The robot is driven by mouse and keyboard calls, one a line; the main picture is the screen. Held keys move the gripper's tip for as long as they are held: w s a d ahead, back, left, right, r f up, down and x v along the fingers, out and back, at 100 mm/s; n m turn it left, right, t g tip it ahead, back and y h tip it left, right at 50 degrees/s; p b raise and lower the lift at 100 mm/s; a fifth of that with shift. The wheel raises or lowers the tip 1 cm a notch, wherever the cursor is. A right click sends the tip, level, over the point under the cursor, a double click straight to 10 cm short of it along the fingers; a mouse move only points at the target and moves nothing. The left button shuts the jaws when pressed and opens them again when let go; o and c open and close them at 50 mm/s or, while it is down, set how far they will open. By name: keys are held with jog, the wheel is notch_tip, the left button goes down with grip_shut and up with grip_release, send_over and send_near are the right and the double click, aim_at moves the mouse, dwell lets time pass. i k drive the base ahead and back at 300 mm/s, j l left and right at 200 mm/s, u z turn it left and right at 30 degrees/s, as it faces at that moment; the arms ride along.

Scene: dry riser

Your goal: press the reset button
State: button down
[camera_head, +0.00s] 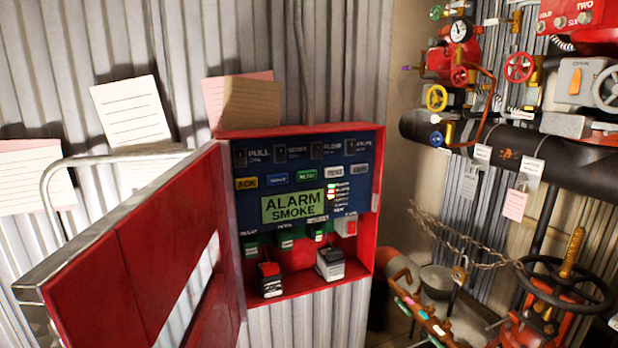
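A red alarm cabinet (376,215) hangs on the corrugated wall with its red door (140,250) swung open to the left. Its dark blue panel (285,235) carries a row of buttons: a yellow button (246,183) marked ACK, a blue button (278,180), a green button (307,176), a pale button (335,172) and a lavender button (360,169). Their lettering, apart from ACK, is too small to read surely, so I cannot tell which is reset. Below them a green display (293,206) reads ALARM SMOKE. My gripper is not in view.
Two batteries, a black-and-red one (270,280) and a grey one (330,264), stand in the cabinet's bottom. The door juts toward me, with a metal tube handle (100,160) behind it. Pipes, valves and a black handwheel (563,284) crowd the right. Space before the panel looks clear.

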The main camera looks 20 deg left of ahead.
aim_at(304, 175)
jog(key=k, duration=0.65)
jog(key=u, duration=1.9)
jog(key=l, duration=0.65)
jog(key=k+l, duration=0.1)
jog(key=l, duration=0.55)
